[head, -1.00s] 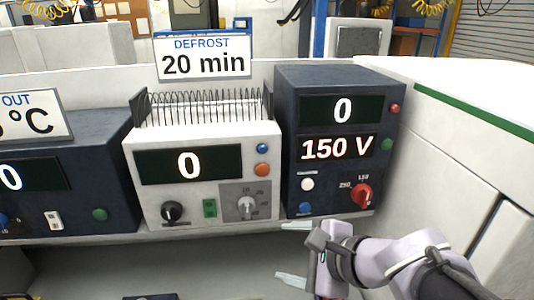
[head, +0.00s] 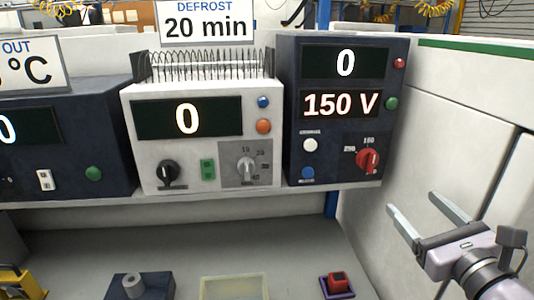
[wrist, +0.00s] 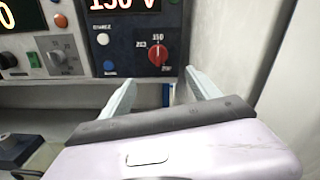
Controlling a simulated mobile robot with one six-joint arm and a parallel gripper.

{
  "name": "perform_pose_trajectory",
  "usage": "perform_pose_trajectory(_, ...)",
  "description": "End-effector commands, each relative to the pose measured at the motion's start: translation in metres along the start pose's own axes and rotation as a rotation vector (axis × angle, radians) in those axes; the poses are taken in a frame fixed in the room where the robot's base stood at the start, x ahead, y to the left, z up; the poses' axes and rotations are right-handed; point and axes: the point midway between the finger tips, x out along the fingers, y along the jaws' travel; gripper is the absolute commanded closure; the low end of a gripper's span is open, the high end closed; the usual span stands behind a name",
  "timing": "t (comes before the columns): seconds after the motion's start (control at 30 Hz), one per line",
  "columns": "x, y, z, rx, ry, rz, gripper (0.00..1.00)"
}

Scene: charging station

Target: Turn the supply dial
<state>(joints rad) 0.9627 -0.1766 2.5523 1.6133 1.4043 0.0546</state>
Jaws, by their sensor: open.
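The supply dial, a red knob (head: 368,159), is at the lower right of the dark supply unit (head: 292,110). Its marks include 150, and the screens above it read 0 and 150 V. The knob also shows in the wrist view (wrist: 158,54), its pointer line near the 150 mark. My gripper (head: 411,200) is open and empty. It is below and to the right of the dial in the head view, apart from it. In the wrist view the open fingers (wrist: 160,78) point toward the unit, with the dial between and beyond their tips.
A pale wall (head: 450,120) rises close on the right. Items lie on the lower surface (head: 200,245).

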Motion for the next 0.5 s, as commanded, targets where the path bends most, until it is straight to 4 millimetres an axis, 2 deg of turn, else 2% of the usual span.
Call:
perform_pose_trajectory(0.1, 0.026, 0.000, 0.011, 0.009, 0.005, 0.009, 0.29)
perform_pose_trajectory(0.2, 0.040, -0.002, 0.016, 0.011, 0.004, 0.011, 0.29)
perform_pose_trajectory(0.27, 0.048, -0.001, 0.015, 0.009, 0.008, 0.009, 0.29)
perform_pose_trajectory(0.33, 0.068, 0.002, 0.005, -0.002, 0.003, 0.009, 0.29)
perform_pose_trajectory(0.5, 0.118, 0.004, 0.000, -0.002, 0.004, 0.008, 0.29)
